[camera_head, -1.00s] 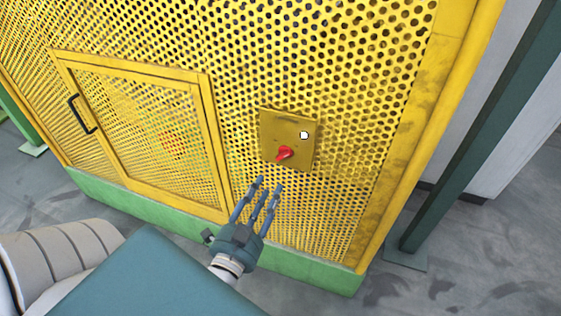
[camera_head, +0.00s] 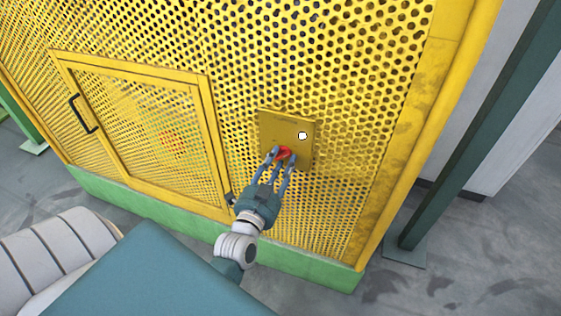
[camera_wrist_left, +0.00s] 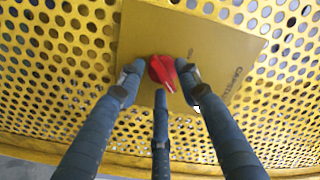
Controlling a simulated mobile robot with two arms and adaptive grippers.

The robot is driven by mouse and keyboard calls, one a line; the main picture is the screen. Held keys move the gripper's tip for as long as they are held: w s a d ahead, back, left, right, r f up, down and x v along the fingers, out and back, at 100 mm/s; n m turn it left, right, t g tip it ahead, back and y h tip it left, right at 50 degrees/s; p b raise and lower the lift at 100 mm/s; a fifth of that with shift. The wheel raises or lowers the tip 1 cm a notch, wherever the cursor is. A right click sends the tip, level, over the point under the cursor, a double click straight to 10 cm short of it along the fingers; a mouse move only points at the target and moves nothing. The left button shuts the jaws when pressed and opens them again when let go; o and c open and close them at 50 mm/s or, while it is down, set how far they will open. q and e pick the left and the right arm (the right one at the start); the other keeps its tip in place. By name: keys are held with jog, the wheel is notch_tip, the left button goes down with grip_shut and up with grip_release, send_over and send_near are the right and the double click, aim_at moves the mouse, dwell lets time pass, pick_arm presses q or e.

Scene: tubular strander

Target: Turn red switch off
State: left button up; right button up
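The red switch (camera_head: 283,153) is a small red rotary knob on the lower part of a yellow switch plate (camera_head: 288,128), which is fixed to a perforated yellow panel. My left gripper (camera_head: 283,156) is at the switch, its fingers spread around it. In the left wrist view the red knob (camera_wrist_left: 163,72) sits between the two outer fingertips of my left gripper (camera_wrist_left: 161,74), with the third finger below it. The fingertips are very close to the knob; I cannot tell if they touch it. My right gripper is not in view.
A yellow mesh door (camera_head: 140,130) with a black handle (camera_head: 82,114) is left of the plate. A round white spot (camera_head: 302,136) shows on the plate. A green base rail (camera_head: 310,270) runs below, and a dark green post (camera_head: 470,140) stands at right.

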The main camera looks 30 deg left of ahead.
pick_arm(q)
grip_shut()
jog(key=n+p, duration=0.2)
jog(key=n, duration=0.2)
jog(key=n+p, duration=0.2)
jog(key=n, duration=0.2)
jog(key=n+p, duration=0.2)
jog(key=n, duration=0.2)
jog(key=shift+d+r, duration=0.1)
jog(key=shift+r, duration=0.15)
jog(key=n, duration=0.3)
jog(key=shift+n+p, duration=0.3)
jog(key=shift+p, duration=0.05)
jog(key=shift+n, duration=1.1)
